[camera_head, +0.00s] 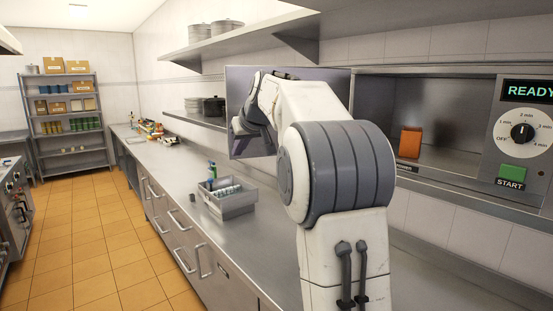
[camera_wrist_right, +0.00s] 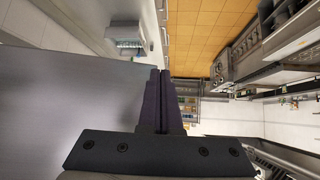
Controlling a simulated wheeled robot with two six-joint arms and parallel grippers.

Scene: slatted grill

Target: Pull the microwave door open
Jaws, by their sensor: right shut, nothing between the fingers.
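The microwave (camera_head: 480,135) is set in the wall at the right. Its front is uncovered, and an orange-brown block (camera_head: 410,143) stands inside. The microwave door (camera_head: 335,82) is swung wide open to the left, standing out over the counter. My right arm reaches up in front of the door and hides part of it. In the right wrist view my right gripper (camera_wrist_right: 160,75) is shut, its dark fingers together and empty. A broad grey panel, apparently the door (camera_wrist_right: 65,105), lies just left of the fingers; I cannot tell whether they touch. My left gripper is not in view.
The control panel (camera_head: 522,135) shows READY, a dial and a green START button. A grey bin (camera_head: 228,206) with bottles stands on the steel counter (camera_head: 245,245). Wall shelves (camera_head: 250,33) hold plates and pots. The tiled floor (camera_head: 95,245) at left is clear.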

